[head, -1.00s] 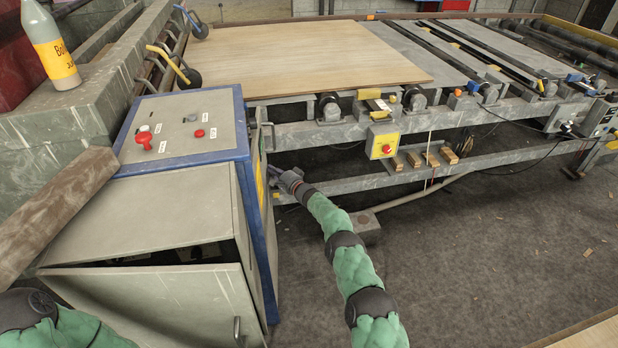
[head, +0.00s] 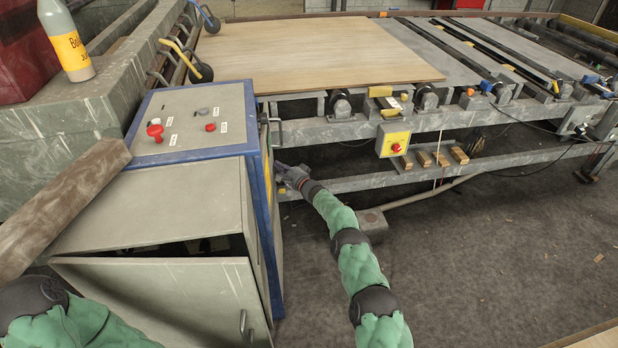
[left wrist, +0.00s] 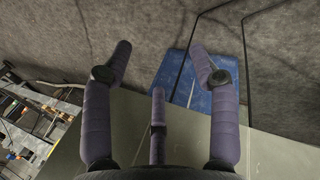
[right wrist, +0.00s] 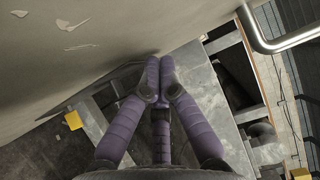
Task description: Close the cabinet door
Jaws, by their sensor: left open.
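The grey cabinet (head: 160,205) with a blue-framed control top stands at the left in the head view. Its front door (head: 170,295) is ajar, with a dark gap along its top edge and a handle (head: 243,322) near its right edge. My left arm covers the door's lower left. My left gripper (left wrist: 160,62) is open, its fingers spread over a grey-green panel; whether it touches the panel I cannot tell. My right gripper (head: 287,172) is beside the cabinet's right side. In the right wrist view (right wrist: 160,65) its fingertips are together, with nothing visible between them.
A long table with a veneer sheet (head: 310,50) stands behind the cabinet, with a yellow button box (head: 393,140) on its frame. A wooden beam (head: 60,205) and a bottle (head: 66,42) are at the left. The floor (head: 480,260) at right is mostly clear.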

